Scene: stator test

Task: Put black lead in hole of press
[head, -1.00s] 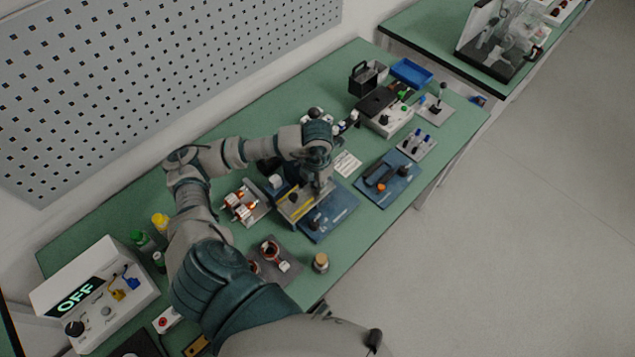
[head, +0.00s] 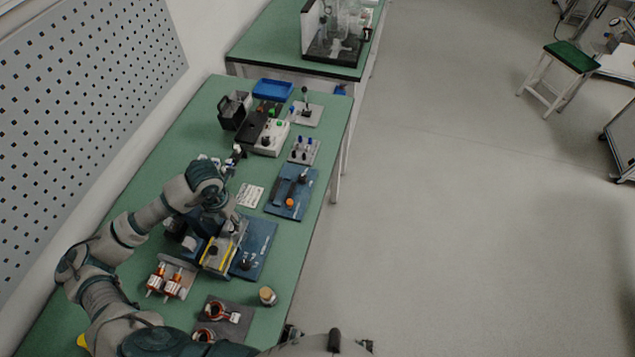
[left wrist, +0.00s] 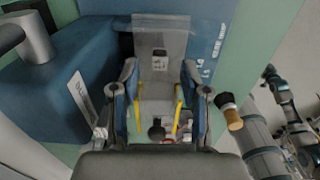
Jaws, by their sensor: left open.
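The press (head: 190,240) is a dark blue machine with a blue base plate (head: 258,247), a grey plate and a yellow strip, in the middle of the near table. My left gripper (head: 226,212) is over it, partly hidden by its own wrist. In the left wrist view the left gripper (left wrist: 158,108) is open, with its fingers apart above the press's clear plate (left wrist: 160,42) and yellow strips; nothing is held. A small black knob (left wrist: 155,132) shows between the fingers. I cannot pick out the black lead or the hole. My right arm (left wrist: 266,150) shows at the right; its jaw state is unclear.
A board with copper coils (head: 172,278), a second coil board (head: 225,318) and a small round jar (head: 267,296) are near the press. A blue plate (head: 291,192) and a white control box (head: 271,138) lie beyond.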

